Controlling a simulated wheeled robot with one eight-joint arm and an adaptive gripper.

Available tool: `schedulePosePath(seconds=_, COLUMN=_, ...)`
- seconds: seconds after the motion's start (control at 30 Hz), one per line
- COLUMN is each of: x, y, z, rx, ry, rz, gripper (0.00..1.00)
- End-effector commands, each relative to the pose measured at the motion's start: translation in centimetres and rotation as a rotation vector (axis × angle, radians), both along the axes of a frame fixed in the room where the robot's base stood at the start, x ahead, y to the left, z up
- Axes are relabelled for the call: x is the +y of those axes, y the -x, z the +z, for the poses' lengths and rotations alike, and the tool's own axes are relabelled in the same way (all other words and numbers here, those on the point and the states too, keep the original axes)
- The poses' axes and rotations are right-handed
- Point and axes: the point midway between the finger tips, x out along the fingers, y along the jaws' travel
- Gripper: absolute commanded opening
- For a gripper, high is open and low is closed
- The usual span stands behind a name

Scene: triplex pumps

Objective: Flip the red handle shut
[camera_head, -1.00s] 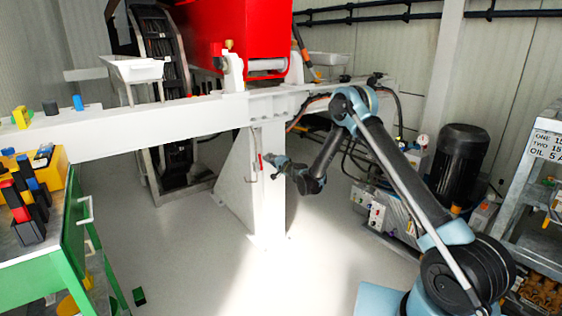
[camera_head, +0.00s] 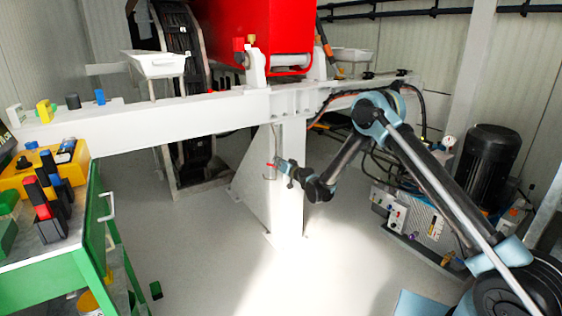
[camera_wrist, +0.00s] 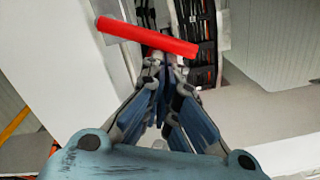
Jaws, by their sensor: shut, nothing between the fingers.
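The red handle (camera_head: 270,165) is a small red bar on a thin pipe at the white pillar, and it looks near level in the head view. In the wrist view the red handle (camera_wrist: 147,37) is a straight bar lying across the picture, tilted slightly down to the right, just beyond my fingertips. My gripper (camera_head: 280,164) is beside the handle, on its right in the head view. In the wrist view my gripper (camera_wrist: 162,62) is shut and empty, its tips close to the bar. I cannot tell whether they touch it.
The white pillar (camera_head: 291,190) stands right behind my gripper, under a long white beam (camera_head: 190,112). A green cart (camera_head: 50,265) with blocks is at the left. A pump unit (camera_head: 415,212) and black motor (camera_head: 484,165) stand at the right.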

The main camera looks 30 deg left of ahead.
Motion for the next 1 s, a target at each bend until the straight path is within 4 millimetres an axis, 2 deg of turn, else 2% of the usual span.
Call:
schedulePosePath(seconds=0.2, x=0.6, y=1.2, z=-1.1, rx=-0.172, ry=0.082, rz=0.003, gripper=0.0)
schedulePosePath(seconds=0.5, x=1.0, y=2.0, z=-2.4, rx=-0.347, ry=0.166, rz=0.002, gripper=0.0)
schedulePosePath(seconds=1.0, x=1.1, y=2.3, z=-3.1, rx=-0.436, ry=0.208, rz=0.002, gripper=0.0)
